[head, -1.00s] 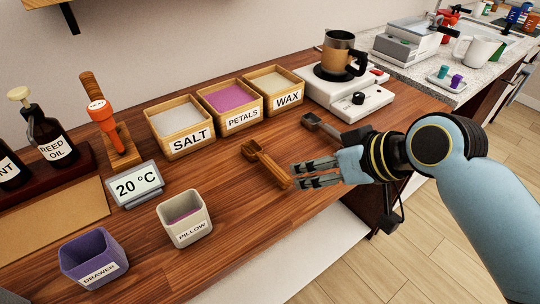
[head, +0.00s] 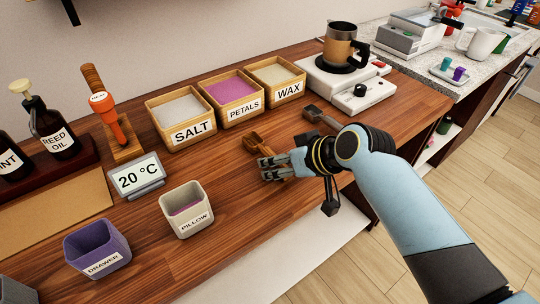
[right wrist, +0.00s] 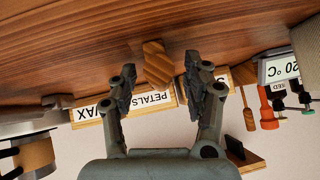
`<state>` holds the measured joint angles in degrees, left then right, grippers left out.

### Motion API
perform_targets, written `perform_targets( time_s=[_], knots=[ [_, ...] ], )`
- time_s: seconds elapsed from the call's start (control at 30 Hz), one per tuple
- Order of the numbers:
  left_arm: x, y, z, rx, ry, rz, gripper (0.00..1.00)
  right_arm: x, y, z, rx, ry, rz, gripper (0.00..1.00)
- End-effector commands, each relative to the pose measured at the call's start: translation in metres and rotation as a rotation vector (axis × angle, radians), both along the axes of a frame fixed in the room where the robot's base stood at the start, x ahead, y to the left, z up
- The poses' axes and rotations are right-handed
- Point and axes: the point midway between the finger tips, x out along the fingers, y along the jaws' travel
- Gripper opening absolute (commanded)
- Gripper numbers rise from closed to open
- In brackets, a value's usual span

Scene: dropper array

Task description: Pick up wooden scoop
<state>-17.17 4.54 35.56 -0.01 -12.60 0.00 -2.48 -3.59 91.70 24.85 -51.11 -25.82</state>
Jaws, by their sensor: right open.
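The wooden scoop (head: 254,142) lies on the wooden bench in front of the salt and petals boxes. Its handle is partly hidden behind my right gripper (head: 266,170) in the head view. My right gripper is open, with its fingers over or around the handle. In the right wrist view the scoop (right wrist: 157,63) shows between the two spread fingers of the right gripper (right wrist: 158,72). I cannot tell whether a finger touches it. My left gripper is not in view.
The salt (head: 174,137), petals (head: 240,113) and wax (head: 300,85) boxes stand behind the scoop. A grey metal scoop (head: 322,118) lies to its right. The pillow cup (head: 187,225) and drawer cup (head: 97,262) stand in front left. A hotplate (head: 375,94) holds a pitcher.

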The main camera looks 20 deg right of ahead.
Motion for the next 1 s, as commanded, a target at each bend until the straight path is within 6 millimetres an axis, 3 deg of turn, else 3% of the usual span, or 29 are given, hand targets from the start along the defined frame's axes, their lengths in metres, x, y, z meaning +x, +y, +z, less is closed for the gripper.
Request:
perform_targets(
  time_s=[0.07, 0.43, 0.77, 1.0],
  knots=[
    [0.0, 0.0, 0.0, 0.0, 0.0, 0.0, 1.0, 0.0, 0.0, 0.0, 0.0, 0.0, 0.0, 0.47],
    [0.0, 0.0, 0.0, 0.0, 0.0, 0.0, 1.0, 0.0, 0.0, 0.0, 0.001, 0.0, -0.001, 0.0],
    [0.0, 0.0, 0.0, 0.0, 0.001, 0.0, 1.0, 0.0, 0.0, 0.002, 0.001, -0.001, -0.001, 0.0],
    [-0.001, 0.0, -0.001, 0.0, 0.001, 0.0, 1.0, 0.0, 0.0, 0.023, 0.0, -0.003, 0.0, 0.0]
  ],
)
